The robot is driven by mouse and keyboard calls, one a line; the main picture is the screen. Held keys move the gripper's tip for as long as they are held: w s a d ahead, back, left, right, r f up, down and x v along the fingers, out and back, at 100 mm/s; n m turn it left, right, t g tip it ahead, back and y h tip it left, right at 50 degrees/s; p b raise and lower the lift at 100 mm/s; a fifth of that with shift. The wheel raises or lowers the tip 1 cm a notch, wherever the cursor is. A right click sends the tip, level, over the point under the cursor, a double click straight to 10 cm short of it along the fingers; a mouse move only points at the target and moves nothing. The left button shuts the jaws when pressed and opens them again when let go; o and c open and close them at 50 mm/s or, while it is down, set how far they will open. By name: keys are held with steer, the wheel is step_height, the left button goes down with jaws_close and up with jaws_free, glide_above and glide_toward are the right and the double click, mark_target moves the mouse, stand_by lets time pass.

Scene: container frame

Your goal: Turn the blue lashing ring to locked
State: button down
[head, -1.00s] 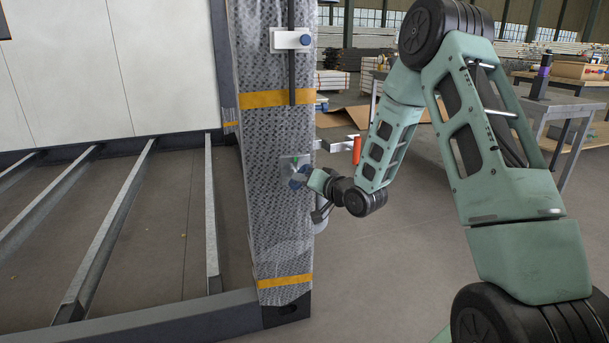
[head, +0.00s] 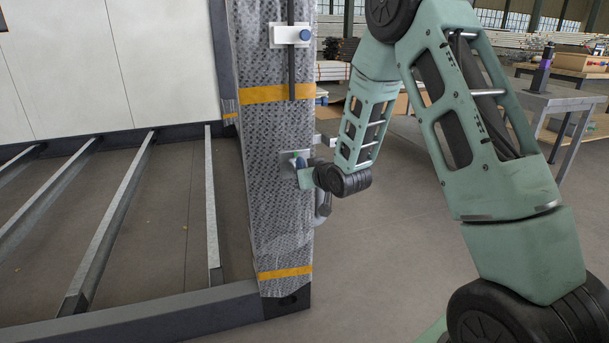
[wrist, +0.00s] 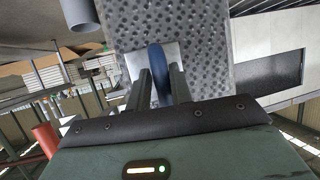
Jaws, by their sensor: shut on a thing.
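The blue lashing ring (wrist: 158,72) shows in the wrist view between the two fingers of my gripper (wrist: 160,85). My gripper is shut on it. The ring stands out from a pale mounting plate on the wrapped post (head: 272,130). In the head view, my gripper (head: 300,170) is at the post's right side, and the ring (head: 292,160) is mostly hidden behind it. The plate (head: 284,172) shows around the gripper. I cannot read the ring's locked or unlocked marking.
A white block with a blue knob (head: 304,34) sits higher on the post beside a dark vertical rod (head: 291,60). Orange tape bands (head: 285,272) cross the post. Metal floor beams (head: 110,230) lie to the left. A grey table (head: 550,98) stands at the back right. Floor right of the post is clear.

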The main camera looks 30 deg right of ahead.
steer(key=shift+w+a+r+n, duration=0.25)
steer(key=shift+a+n, duration=0.05)
steer(key=shift+a, duration=0.15)
steer(key=c, duration=1.4)
jaws_free()
steer(key=shift+o, duration=0.2)
steer(key=shift+d+f, duration=0.1)
steer(key=shift+s+d+f, duration=0.1)
steer(key=shift+s+d, duration=0.05)
steer(key=b+v, duration=1.2)
steer(key=v, duration=0.5)
steer(key=shift+s, duration=0.1)
